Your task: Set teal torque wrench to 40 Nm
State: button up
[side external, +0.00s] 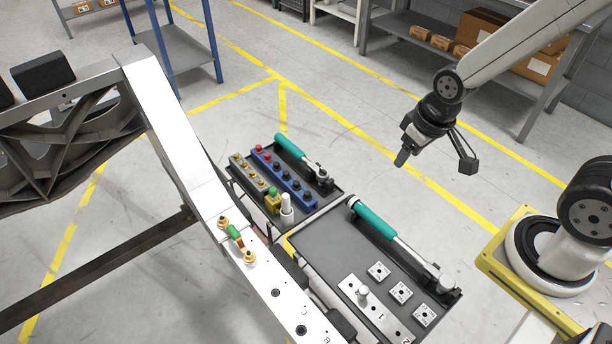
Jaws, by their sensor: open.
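Two torque wrenches with teal handles are in view. The larger teal wrench (378,222) lies along the far edge of the near tray, its handle at the upper left and its metal head at the lower right. A smaller teal wrench (291,148) lies in the tray behind it. Any torque scale or setting is too small to read. My gripper (434,161) is open and empty. It hangs in the upper right, apart from both wrenches and the trays, with its fingers spread.
The near dark tray (330,262) holds square marked plates (401,292) and a metal strip with a peg (362,292). The back tray (341,190) holds a blue socket rack (284,176). The white chassis beam (165,125) runs along the left. Shelves stand behind.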

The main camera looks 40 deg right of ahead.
jog(key=o, duration=0.4)
jog(key=shift+o, duration=0.2)
jog(key=w+d+f+g, duration=0.1)
jog(key=w+d+f, duration=0.1)
jog(key=w+f, duration=0.5)
jog(key=w+d+f, duration=0.3)
jog(key=w+f, duration=0.2)
jog(key=w, duration=0.4)
jog(key=shift+g, duration=0.8)
jog(key=w+d+f, duration=0.1)
jog(key=f, duration=0.5)
jog(key=w+d+f, duration=0.1)
jog(key=d+f, duration=0.1)
jog(key=f, duration=0.4)
jog(key=w+d+f, duration=0.1)
jog(key=f, duration=0.5)
jog(key=shift+w+d+f, duration=0.1)
jog(key=shift+w+d, duration=0.05)
jog(key=shift+w, duration=0.15)
jog(key=shift+d+f, duration=0.1)
jog(key=shift+f, duration=0.55)
jog(key=shift+f, duration=0.1)
